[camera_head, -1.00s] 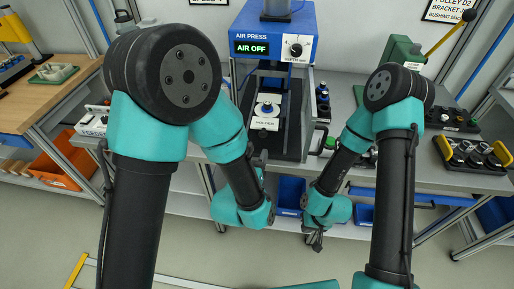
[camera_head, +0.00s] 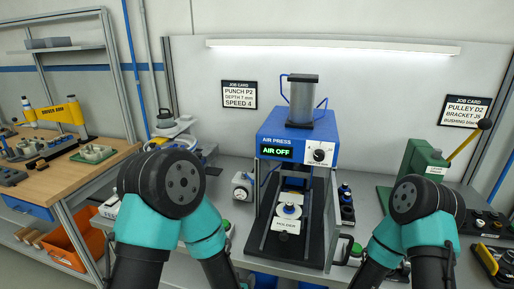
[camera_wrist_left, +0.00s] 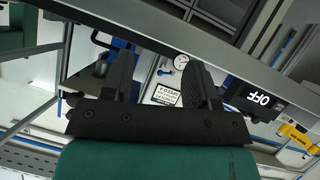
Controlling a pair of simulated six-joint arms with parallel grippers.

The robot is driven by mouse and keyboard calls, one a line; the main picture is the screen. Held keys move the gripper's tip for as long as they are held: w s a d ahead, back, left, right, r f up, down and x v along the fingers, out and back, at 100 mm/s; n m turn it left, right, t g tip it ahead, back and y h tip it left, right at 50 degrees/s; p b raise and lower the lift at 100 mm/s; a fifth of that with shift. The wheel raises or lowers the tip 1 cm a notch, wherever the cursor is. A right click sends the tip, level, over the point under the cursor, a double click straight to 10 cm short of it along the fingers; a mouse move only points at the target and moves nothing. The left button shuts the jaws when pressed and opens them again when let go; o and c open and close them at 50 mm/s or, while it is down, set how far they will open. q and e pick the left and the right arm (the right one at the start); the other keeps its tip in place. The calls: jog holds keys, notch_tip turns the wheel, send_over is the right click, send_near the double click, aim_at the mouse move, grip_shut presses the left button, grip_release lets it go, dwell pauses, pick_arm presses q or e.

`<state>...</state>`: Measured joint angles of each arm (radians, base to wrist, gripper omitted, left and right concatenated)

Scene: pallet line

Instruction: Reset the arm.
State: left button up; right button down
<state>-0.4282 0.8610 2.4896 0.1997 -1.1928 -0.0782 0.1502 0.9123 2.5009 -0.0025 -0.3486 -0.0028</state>
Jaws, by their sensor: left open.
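My left gripper (camera_wrist_left: 156,82) shows in the left wrist view with its two dark fingers spread apart and nothing between them. In the head view only upper parts of both my arms show, low in the picture at left and right, and both grippers are out of sight below. The blue air press (camera_head: 296,135) stands on the bench between my arms, with its display reading AIR OFF. A piece marked HOLDER (camera_head: 288,222) sits on the press's dark base.
A green hand press (camera_head: 424,160) with a yellow lever stands at the right. A wooden-topped bench (camera_head: 75,178) is at the left, above an orange bin (camera_head: 70,247). In the wrist view, a grey bench edge (camera_wrist_left: 170,50) crosses near the fingertips.

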pick_arm(q)
jog(key=s+a+f+n+g+y, duration=0.1)
jog(key=s+a+f+n+g, duration=0.2)
jog(key=s+a+f+g, duration=0.7)
jog(key=s+a+f, duration=0.4)
jog(key=a+f, duration=0.3)
jog(key=a, duration=0.1)
jog(key=shift+g, duration=0.4)
